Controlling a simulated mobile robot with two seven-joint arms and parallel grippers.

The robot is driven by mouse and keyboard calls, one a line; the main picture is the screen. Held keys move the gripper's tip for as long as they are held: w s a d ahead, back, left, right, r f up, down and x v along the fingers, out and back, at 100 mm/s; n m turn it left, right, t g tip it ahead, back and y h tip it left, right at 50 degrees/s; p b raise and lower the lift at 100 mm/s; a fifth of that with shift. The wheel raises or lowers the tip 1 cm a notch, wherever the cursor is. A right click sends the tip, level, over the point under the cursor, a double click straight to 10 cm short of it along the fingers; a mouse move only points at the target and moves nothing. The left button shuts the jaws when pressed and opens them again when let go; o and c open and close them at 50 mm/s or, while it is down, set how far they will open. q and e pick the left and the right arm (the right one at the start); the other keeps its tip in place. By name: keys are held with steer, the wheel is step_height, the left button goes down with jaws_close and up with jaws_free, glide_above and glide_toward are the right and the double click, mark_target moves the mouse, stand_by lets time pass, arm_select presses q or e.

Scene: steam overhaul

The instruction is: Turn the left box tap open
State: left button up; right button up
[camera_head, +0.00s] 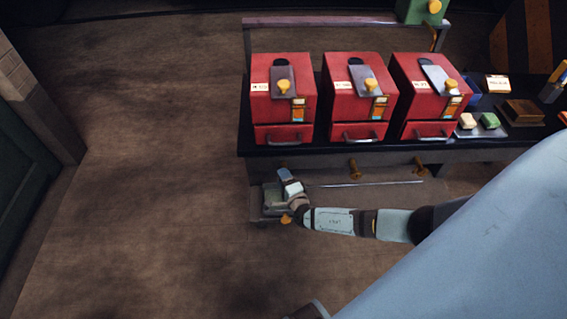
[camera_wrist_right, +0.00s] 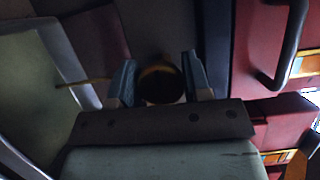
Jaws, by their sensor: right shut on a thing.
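Three red boxes stand in a row on the dark bench; the left box (camera_head: 283,92) has a grey sloping plate with a yellow knob on top and a drawer with a handle in front. Brass taps stick out under the boxes: the middle tap (camera_head: 353,169) and the right tap (camera_head: 420,167) show plainly. The left one is mostly hidden by my right gripper (camera_head: 284,175), under the left box. In the right wrist view, its blue fingers (camera_wrist_right: 160,82) are shut on a dark round end with a yellow rim, the left tap (camera_wrist_right: 161,84). My left gripper is not in view.
A thin rod (camera_head: 372,184) lies below the bench front. Soap-like blocks (camera_head: 489,120) sit on a tray at the right. The floor at left is clear.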

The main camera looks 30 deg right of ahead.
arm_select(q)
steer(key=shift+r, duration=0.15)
arm_select(e)
steer(key=shift+n, duration=0.3)
steer(key=o, duration=0.9)
arm_select(q)
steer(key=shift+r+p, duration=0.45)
steer(key=shift+p, duration=0.75)
arm_select(e)
steer(key=shift+s+a, duration=0.35)
steer(key=shift+s, duration=1.95)
steer(key=shift+s+a, duration=0.35)
steer(key=shift+s, duration=1.9)
steer(key=shift+s+a, duration=0.35)
steer(key=shift+s, duration=1.95)
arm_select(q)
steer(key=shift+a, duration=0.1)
